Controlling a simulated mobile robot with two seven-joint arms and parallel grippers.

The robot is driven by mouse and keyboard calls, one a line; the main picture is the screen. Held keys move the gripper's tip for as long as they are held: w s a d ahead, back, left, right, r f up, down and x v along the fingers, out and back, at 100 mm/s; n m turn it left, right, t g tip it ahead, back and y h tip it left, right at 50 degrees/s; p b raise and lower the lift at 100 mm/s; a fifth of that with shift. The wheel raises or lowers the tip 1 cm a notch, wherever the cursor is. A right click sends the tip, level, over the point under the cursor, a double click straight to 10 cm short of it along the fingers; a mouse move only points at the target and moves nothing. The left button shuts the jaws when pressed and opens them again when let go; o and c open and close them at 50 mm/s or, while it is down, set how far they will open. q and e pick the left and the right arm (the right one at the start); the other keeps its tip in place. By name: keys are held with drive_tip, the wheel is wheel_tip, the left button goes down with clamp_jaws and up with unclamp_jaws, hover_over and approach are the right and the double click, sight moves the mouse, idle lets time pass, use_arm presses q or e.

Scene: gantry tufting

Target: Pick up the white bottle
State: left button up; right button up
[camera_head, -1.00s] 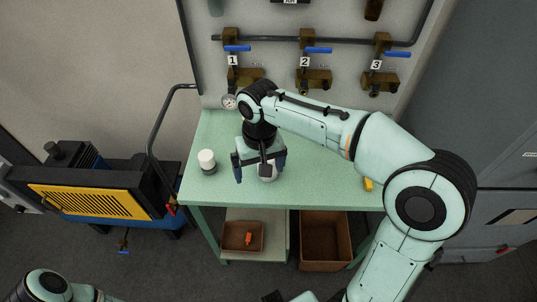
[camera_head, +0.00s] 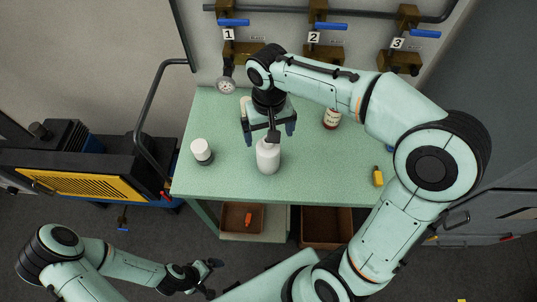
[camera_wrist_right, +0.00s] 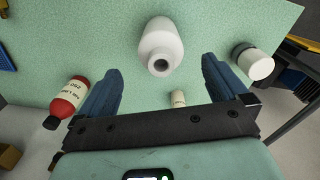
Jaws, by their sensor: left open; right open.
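The white bottle (camera_head: 268,157) stands on the green table (camera_head: 320,180), near its front edge. In the right wrist view the bottle (camera_wrist_right: 161,45) shows its dark mouth, beyond the fingertips and between their lines. My right gripper (camera_head: 269,132) is open and empty, pointing down just behind and above the bottle in the head view; whether it touches cannot be told. Its two blue fingers also show in the right wrist view (camera_wrist_right: 160,75). My left gripper (camera_head: 211,277) is open and low, in front of the table and away from the bottle.
A white-capped dark jar (camera_head: 201,151) stands left of the bottle. A red labelled bottle (camera_head: 331,118) stands behind right, and a yellow item (camera_head: 378,176) lies near the right edge. A small cream container (camera_wrist_right: 178,98) is partly hidden behind my gripper. Valves (camera_head: 325,55) line the back wall.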

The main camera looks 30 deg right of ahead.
sight(268, 145)
wheel_tip(268, 145, down, 2)
drive_tip(key=shift+w+f, duration=0.1)
drive_tip(key=shift+w, duration=0.05)
wheel_tip(268, 145, down, 4)
drive_tip(key=shift+f, duration=0.25)
drive_tip(key=shift+r, duration=0.1)
drive_tip(key=c, duration=1.7)
drive_tip(key=shift+r, duration=0.1)
